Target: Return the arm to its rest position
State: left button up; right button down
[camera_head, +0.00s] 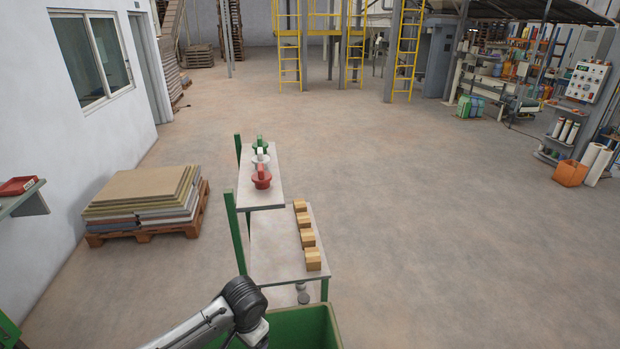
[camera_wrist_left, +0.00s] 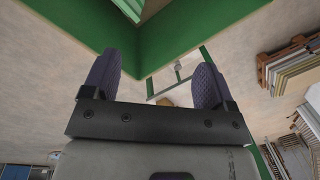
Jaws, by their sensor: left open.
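My left arm (camera_head: 220,318) comes in at the bottom of the head view, bent over the green bin. Its gripper is out of sight there. In the left wrist view my left gripper (camera_wrist_left: 158,62) has its two purple padded fingers wide apart, with nothing between them. Green bin-like walls (camera_wrist_left: 185,40) lie beyond the fingers, apart from them. My right arm and gripper are not in view.
The green bin (camera_head: 327,326) stands at the bottom. Behind it, a stepped stand holds several small boxes (camera_head: 306,240) and red, white and green handled items (camera_head: 262,178). A loaded pallet (camera_head: 150,232) sits left. Floor to the right is clear.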

pick_arm(q)
jog(key=w+d+r+m+t+h, duration=0.1)
jog(key=d+r+m+t, duration=0.15)
jog(key=r, duration=0.45)
jog(key=w+d+r+m+t, duration=0.1)
jog(key=d+r+t, duration=0.25)
jog(key=r, duration=0.35)
jog(key=s+r+n+t+h, duration=0.1)
jog(key=s+r+t+h, duration=0.1)
jog(key=s+r+t, duration=0.4)
jog(key=s+a+f+n+g+y, duration=0.1)
jog(key=s+a+f+n+g, duration=0.2)
jog(key=s+a+f+n, duration=0.75)
jog(key=s+a+f+m+g, duration=0.1)
jog(key=s+f+m+g, duration=0.15)
jog(key=s+f, duration=0.8)
jog(key=s+a+f+m+g, duration=0.1)
jog(key=s+f+g, duration=0.45)
jog(key=s, duration=0.75)
notch_tip(320, 180, up, 13)
jog(key=w+t+p, duration=0.1)
jog(key=t+p, duration=0.1)
jog(key=p, duration=1.3)
jog(key=shift+d+r+y+p, duration=0.2)
jog(key=shift+d+y+p, duration=0.05)
jog(key=shift+y+p, duration=0.05)
